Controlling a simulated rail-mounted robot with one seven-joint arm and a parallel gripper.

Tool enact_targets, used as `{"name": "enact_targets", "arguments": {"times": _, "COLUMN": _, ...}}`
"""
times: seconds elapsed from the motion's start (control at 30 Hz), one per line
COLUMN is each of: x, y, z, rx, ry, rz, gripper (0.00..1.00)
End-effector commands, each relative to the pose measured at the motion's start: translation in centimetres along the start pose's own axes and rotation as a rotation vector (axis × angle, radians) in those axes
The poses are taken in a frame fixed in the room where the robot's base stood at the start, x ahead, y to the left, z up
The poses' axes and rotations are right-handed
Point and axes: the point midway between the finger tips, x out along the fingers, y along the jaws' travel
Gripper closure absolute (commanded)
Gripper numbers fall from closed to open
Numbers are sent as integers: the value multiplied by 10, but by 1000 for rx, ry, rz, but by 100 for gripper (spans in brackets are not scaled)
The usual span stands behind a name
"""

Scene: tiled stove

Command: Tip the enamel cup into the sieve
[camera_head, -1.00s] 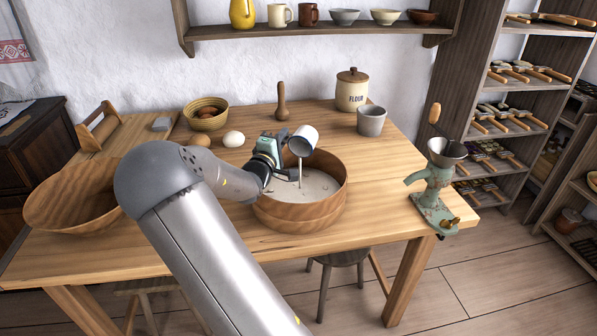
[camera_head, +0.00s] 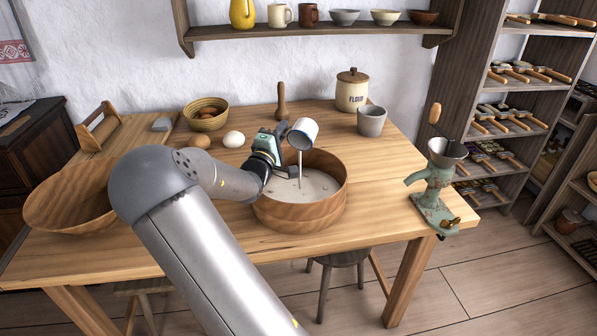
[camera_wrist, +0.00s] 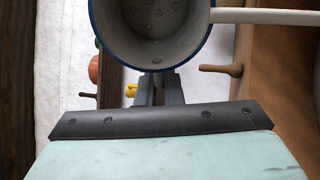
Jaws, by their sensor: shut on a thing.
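The enamel cup (camera_head: 303,134), white with a blue rim, is tilted above the wooden sieve (camera_head: 299,216). My gripper (camera_head: 275,146) is shut on it, on the cup's left side. In the wrist view I see into the cup (camera_wrist: 152,38); its pale inside has a few small specks. A thin pale strip (camera_head: 300,163) hangs from the cup's lip down towards the sieve, like a pouring stream; it also shows in the wrist view (camera_wrist: 265,16). Pale material lies in the sieve. The exact grip point is partly hidden.
A large wooden bowl (camera_head: 60,205) stands at the left, partly behind my arm. Eggs (camera_head: 233,138), a basket (camera_head: 206,115) and a wooden pestle (camera_head: 282,100) are behind. A flour jar (camera_head: 352,92), grey cup (camera_head: 371,121) and green grinder (camera_head: 436,185) stand to the right.

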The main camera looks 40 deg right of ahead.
Motion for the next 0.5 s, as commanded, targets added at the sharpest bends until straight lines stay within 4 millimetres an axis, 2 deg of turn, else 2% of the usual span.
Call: {"name": "enact_targets", "arguments": {"times": 0.5, "x": 1, "y": 13, "z": 0, "rx": 0, "ry": 0, "rz": 58, "gripper": 100}}
